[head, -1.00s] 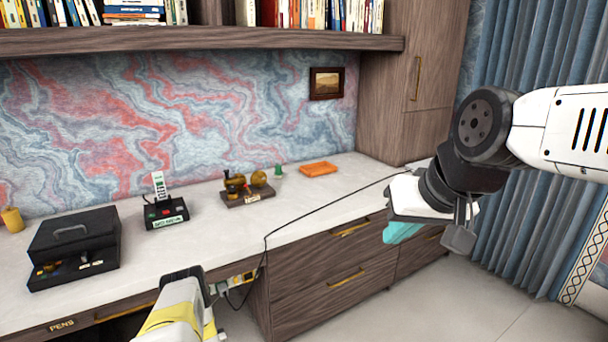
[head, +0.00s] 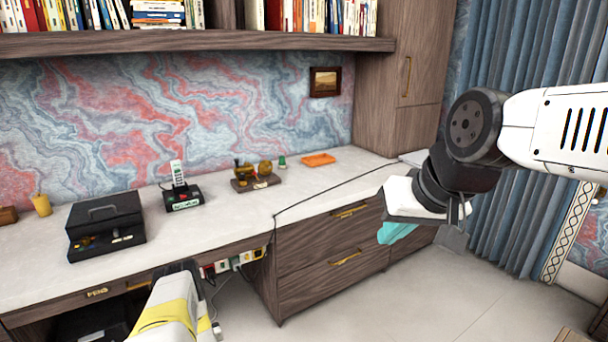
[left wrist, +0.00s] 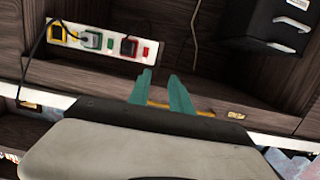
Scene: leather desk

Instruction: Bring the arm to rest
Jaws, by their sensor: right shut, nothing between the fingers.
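My right gripper (head: 397,232) hangs at the right of the head view, in front of the drawers and apart from them. Its teal fingers are shut and hold nothing. My left arm shows at the bottom of the head view, its fingers hidden there. In the left wrist view my left gripper (left wrist: 160,76) has two teal fingers with a gap between them and nothing in the gap. They point towards the dark wood under the desk, below a power strip (left wrist: 104,46).
The desk (head: 330,182) carries a black box (head: 105,224), a phone on its base (head: 184,198), a brass-coloured device (head: 254,176) and an orange tray (head: 318,160). A thin cable crosses the desktop. Drawers (head: 333,252) stand below. The floor (head: 440,300) at front right is clear.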

